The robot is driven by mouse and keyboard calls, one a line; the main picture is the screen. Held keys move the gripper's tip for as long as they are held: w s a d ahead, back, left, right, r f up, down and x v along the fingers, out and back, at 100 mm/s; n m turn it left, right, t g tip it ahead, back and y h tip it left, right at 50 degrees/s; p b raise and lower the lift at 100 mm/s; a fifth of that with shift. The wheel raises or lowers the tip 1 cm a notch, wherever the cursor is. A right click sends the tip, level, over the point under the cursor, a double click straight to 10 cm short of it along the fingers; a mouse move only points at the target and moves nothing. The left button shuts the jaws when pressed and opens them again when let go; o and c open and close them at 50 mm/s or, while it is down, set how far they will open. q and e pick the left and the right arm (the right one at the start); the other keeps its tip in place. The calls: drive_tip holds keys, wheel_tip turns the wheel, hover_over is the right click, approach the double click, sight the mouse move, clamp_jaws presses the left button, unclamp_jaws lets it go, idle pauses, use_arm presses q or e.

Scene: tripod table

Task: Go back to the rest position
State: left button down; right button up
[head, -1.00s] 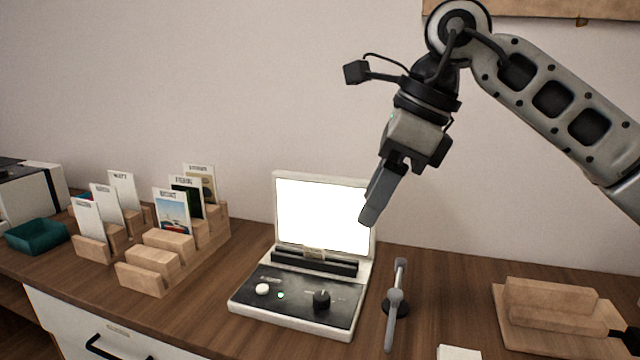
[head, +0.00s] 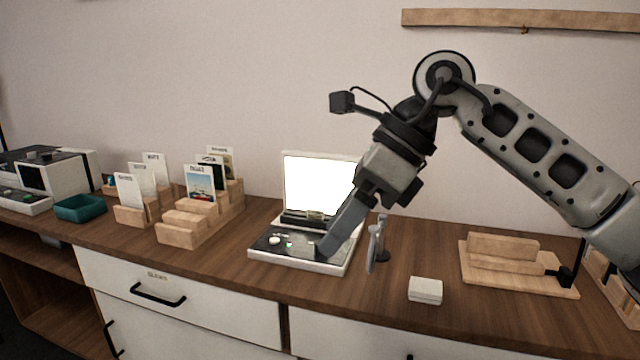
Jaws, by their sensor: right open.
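My right gripper (head: 328,246) hangs from the arm that comes in from the right. Its fingers point down and to the left, in front of the device with the white lit screen (head: 318,184). The fingertips cover part of the right side of the device's control panel (head: 290,244); I cannot tell whether they touch it. The fingers overlap in this view, and nothing shows held between them; the jaws are open. My left gripper is not in view.
Wooden card racks (head: 187,232) with several cards stand left of the device, beside a teal tray (head: 80,208). Right of it are a grey stand (head: 374,246), a small white box (head: 425,290) and a wooden block holder (head: 510,262). Wood top between is clear.

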drive_tip(key=s+a+m+g+y+p, duration=0.2)
drive_tip(key=s+a+m+g+y, duration=0.2)
drive_tip(key=s+a+m+y, duration=0.7)
drive_tip(key=w+d+f+m+t+h+p, duration=0.1)
drive_tip(key=w+d+f+m+t+h, duration=0.5)
drive_tip(key=m+t, duration=0.7)
drive_tip(key=w+d+f+m+t+h+p, duration=0.1)
drive_tip(key=w+d+f+m+t, duration=0.2)
drive_tip(key=d+f+m+t, duration=0.95)
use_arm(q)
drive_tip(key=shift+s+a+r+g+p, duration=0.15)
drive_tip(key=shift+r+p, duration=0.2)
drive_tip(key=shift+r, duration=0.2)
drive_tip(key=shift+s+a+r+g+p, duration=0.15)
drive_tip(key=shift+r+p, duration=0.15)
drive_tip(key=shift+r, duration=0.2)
use_arm(e)
drive_tip(key=s+d+f+m+g+h, duration=0.3)
drive_tip(key=s+f+m+g+h, duration=0.4)
drive_tip(key=s+f+m+g, duration=0.3)
drive_tip(key=s+f+m, duration=0.3)
drive_tip(key=s+f, duration=0.1)
drive_tip(key=shift+s+d+f, duration=0.25)
drive_tip(key=shift+d+f, duration=0.1)
drive_tip(key=shift+d, duration=0.05)
